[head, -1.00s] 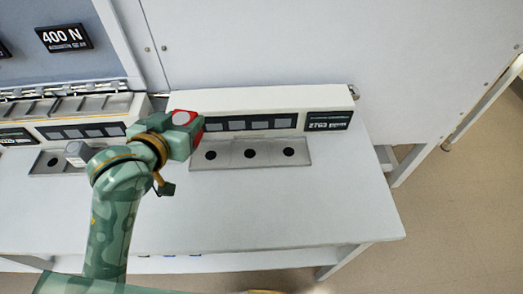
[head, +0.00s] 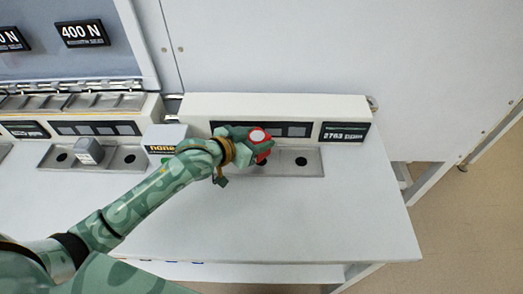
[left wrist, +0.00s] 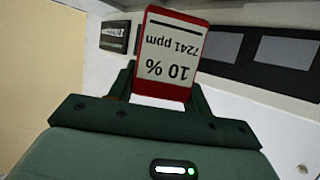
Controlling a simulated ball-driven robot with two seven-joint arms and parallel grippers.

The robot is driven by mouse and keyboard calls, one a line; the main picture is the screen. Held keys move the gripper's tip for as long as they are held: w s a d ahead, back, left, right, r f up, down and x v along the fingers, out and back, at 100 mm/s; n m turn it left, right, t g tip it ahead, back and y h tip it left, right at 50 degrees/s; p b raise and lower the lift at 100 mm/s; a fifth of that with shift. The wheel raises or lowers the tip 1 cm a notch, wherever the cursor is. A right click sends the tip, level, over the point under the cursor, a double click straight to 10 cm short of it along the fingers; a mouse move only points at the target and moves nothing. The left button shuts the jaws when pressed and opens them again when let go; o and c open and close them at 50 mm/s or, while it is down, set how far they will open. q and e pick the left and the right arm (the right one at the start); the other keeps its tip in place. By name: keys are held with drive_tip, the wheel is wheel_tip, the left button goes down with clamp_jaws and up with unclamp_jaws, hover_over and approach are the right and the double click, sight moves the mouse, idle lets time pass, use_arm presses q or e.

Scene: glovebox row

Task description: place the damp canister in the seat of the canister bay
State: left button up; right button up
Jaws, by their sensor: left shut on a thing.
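My left gripper (head: 262,146) is shut on a red canister (head: 266,135) and holds it over the right-hand metal tray (head: 313,171). In the left wrist view the gripper (left wrist: 160,85) has a finger on each side of the canister (left wrist: 172,50), whose white label reads "10 %" and "7241 ppm" upside down. The tray has dark round seats; the right seat (head: 301,162) is bare, and the arm and gripper cover the others wholly or partly. I cannot tell how far the canister is above the tray. My right gripper is not in view.
A long white housing (head: 230,103) with dark windows and a "2763" display (head: 345,132) stands behind the tray. A white box (head: 160,136) with a dark label stands left of it. A grey block (head: 88,151) sits in the left tray (head: 112,168). The front of the bench (head: 290,215) is clear.

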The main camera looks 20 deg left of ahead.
use_arm(q)
drive_tip(key=shift+w+d+f, duration=0.15)
drive_tip(key=shift+w+f, duration=0.35)
drive_tip(key=shift+f, duration=0.15)
drive_tip(key=f, duration=0.1)
drive_tip(key=f+b, duration=0.2)
drive_tip(key=f, duration=0.1)
drive_tip(key=shift+w+d, duration=0.15)
drive_tip(key=shift+w, duration=0.2)
drive_tip(key=shift+r, duration=0.15)
drive_tip(key=shift+f, duration=0.2)
drive_tip(key=o, duration=1)
drive_tip(key=shift+o, duration=0.2)
